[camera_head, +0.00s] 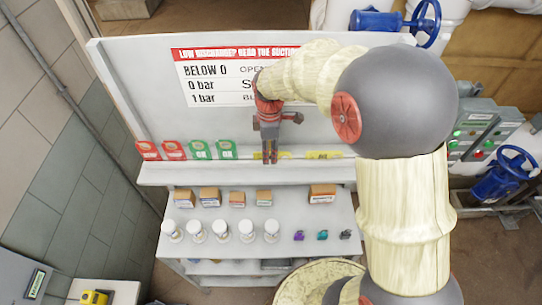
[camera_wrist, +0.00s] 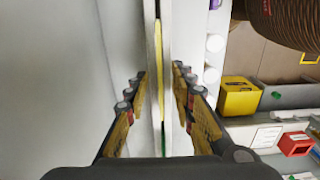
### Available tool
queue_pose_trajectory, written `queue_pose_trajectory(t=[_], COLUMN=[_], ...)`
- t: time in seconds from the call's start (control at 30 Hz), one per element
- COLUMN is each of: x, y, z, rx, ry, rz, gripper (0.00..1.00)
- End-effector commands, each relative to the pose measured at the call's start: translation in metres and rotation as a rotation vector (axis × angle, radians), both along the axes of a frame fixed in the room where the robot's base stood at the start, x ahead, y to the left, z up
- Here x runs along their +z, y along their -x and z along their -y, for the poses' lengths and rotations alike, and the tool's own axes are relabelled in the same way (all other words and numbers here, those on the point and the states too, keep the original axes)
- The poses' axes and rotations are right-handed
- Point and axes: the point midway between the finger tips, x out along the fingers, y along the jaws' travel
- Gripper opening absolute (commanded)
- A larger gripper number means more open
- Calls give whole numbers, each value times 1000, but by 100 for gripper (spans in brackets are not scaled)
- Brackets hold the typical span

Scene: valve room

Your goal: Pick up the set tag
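Yellow tags stand on the upper ledge of the white board; one (camera_head: 323,155) shows clear of my gripper, and another (camera_head: 258,156) is partly hidden behind the fingers. Their lettering is too small to read, so I cannot tell which is the set tag. My gripper (camera_head: 268,158) points down at the ledge in front of the board. In the wrist view my gripper (camera_wrist: 159,92) is open, with fingers apart on both sides of a thin yellow edge (camera_wrist: 158,50). I cannot tell whether either finger touches it.
Red tags (camera_head: 173,150) and green tags (camera_head: 199,150) stand left on the same ledge. Small boxes (camera_head: 210,197) and white-topped pots (camera_head: 220,230) fill the shelf below. The instruction sign (camera_head: 225,85) is behind my arm. Blue valves (camera_head: 505,175) and a switch box (camera_head: 478,130) are right.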

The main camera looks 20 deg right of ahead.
Motion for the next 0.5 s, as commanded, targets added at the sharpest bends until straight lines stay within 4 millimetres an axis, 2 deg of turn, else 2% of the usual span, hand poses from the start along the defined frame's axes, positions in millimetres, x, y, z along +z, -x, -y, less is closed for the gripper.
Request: queue_pose_trajectory(t=[0.27,0.5], x=[-3,-3], y=[0,0], z=[0,0], rx=[0,0], ry=[0,0], rz=[2,2], gripper=[25,11])
